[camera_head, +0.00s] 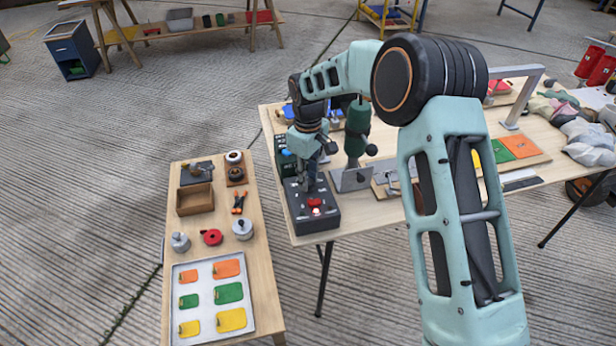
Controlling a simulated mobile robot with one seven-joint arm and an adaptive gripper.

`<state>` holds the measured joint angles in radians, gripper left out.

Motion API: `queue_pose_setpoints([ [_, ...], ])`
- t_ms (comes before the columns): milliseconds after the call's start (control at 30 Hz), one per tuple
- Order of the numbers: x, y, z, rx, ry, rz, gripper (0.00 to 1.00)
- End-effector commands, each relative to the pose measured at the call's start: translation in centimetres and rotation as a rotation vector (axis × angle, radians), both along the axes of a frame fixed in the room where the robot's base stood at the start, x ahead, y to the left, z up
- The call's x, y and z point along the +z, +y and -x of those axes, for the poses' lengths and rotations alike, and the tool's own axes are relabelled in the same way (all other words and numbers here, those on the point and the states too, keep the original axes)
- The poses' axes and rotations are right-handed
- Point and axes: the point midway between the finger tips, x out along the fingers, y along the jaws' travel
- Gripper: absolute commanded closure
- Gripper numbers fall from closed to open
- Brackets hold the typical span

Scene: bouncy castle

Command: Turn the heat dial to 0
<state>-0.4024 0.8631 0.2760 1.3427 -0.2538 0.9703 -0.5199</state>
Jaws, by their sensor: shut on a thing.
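A dark control box (330,222) sits on the near left corner of the large table, with small white marks and a red button or lamp near its front edge. My gripper (309,186) points down onto the top of this box, behind the red part. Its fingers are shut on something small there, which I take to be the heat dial. The fingers cover the dial, so its pointer and setting cannot be read.
A grey metal bracket (352,180) and a dark green upright tool (357,125) stand right of the box. A lower table at the left holds a tray (208,330) with coloured tags, a wooden box (194,200) and pliers (239,202). Floor shows between the tables.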

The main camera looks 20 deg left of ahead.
Motion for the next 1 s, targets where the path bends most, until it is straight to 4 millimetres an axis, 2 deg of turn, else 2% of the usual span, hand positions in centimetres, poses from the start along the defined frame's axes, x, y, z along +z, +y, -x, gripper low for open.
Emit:
queue_pose_setpoints([
  [300, 0.06, 0.02, -0.06, 0.090, -0.001, -0.001, 1.00],
  [767, 0.05, 0.03, -0.05, 0.102, -0.001, -0.001, 1.00],
  [800, 0.05, 0.03, -0.05, 0.102, -0.001, -0.001, 0.73],
  [933, 0.04, 0.03, -0.04, 0.102, -0.001, -0.001, 0.59],
  [1000, 0.03, 0.02, -0.03, 0.101, -0.001, -0.001, 0.59],
])
